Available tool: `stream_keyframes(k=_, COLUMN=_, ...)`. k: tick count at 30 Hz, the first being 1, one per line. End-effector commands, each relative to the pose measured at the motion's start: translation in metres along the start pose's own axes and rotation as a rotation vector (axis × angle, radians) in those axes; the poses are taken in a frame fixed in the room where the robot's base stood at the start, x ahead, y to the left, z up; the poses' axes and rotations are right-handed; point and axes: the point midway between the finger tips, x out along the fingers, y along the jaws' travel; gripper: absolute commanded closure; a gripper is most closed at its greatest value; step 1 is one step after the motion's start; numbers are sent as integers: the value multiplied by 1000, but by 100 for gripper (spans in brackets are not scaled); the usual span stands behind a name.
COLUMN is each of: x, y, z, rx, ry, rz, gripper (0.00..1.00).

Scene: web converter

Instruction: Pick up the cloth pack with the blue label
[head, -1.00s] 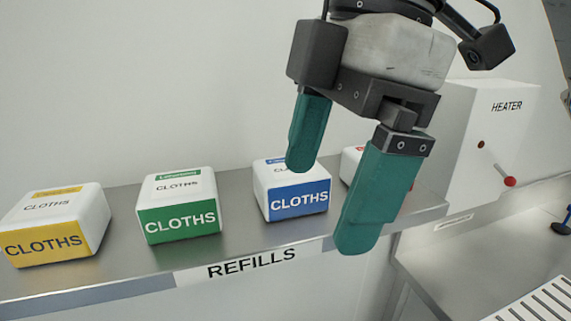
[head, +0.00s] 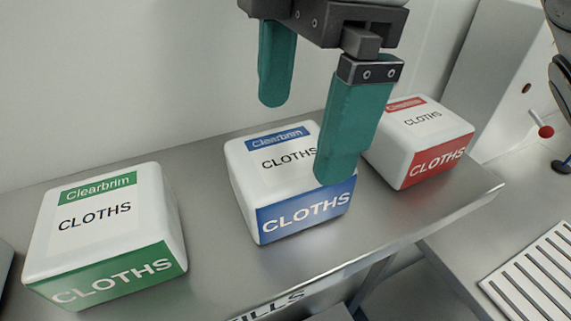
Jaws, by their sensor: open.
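The cloth pack with the blue label (head: 280,178) is a white block with a blue front band reading CLOTHS. It stands on the metal shelf near the middle of the head view. My gripper (head: 307,135) is open and empty, its two teal fingers pointing down. In the picture, the near finger covers the right part of the blue pack's top and front. The far finger shows behind and above the pack. I cannot tell whether either finger touches it.
A green-label pack (head: 100,230) stands to the left and a red-label pack (head: 422,135) close to the right on the same shelf (head: 215,285). A wall rises behind. A slotted tray (head: 535,275) and a red knob (head: 546,132) are at the right.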

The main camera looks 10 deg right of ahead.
Motion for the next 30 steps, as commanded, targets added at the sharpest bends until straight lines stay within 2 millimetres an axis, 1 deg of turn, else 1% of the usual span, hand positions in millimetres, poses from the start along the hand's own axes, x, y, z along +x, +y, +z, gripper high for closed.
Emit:
stream_keyframes(k=1, x=6, y=0, z=0, rx=-1, ry=1, rz=-2, gripper=0)
stream_keyframes(k=3, x=12, y=0, z=0, rx=-1, ry=1, rz=-1, gripper=0)
stream_keyframes(k=8, x=21, y=0, z=-1, rx=0, ry=1, rz=-1, gripper=0)
stream_keyframes(k=15, x=55, y=2, z=-5, rx=0, ry=0, rz=-1, gripper=0)
stream_keyframes(k=18, x=64, y=2, z=-5, rx=-1, ry=1, rz=-1, gripper=0)
stream_keyframes(k=21, x=68, y=2, z=-5, rx=-1, ry=1, rz=0, gripper=0)
stream_keyframes(k=26, x=68, y=2, z=-5, rx=-1, ry=1, rz=1, gripper=0)
stream_keyframes(k=27, x=68, y=2, z=-5, rx=-1, ry=1, rz=1, gripper=1)
stream_keyframes(k=30, x=68, y=2, z=-5, rx=0, ry=1, rz=1, gripper=11)
